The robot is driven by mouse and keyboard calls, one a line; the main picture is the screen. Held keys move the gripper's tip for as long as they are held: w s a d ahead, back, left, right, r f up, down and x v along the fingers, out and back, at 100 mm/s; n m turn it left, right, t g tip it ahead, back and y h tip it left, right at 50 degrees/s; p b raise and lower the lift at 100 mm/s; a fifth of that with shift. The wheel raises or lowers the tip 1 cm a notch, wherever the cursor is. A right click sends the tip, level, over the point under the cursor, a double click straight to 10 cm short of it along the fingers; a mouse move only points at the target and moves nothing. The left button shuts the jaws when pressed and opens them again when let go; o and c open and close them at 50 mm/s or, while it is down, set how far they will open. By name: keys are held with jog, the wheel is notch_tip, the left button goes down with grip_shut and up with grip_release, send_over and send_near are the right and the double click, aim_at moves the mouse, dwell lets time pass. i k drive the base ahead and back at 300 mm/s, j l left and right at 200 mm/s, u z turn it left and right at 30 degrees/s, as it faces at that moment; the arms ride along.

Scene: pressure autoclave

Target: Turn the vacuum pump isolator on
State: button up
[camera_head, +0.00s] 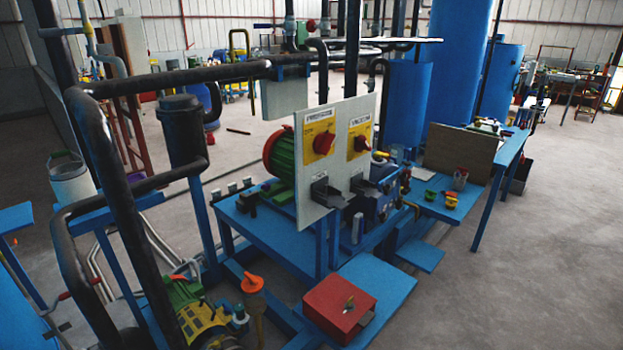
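A pale upright panel (340,185) stands on a blue bench in the middle of the view. It carries two isolator switches, each a red knob on a yellow plate. The right one, the vacuum pump isolator (361,144), sits under a small label that appears to read "VACUUM". The left isolator (323,143) sits under another label, too small to read surely. I cannot tell from the knobs whether either switch is on or off. My gripper is not in view.
Thick black pipes (110,160) rise at the left. A green motor (281,155) sits behind the panel. A red box (339,307) and a yellow pump (203,325) stand low in front. Open grey floor (530,260) lies to the right.

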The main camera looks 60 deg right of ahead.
aim_at(361, 143)
jog(key=z, duration=1.35)
jog(key=j+z, duration=0.65)
jog(key=z, duration=0.2)
jog(key=i+j, duration=0.05)
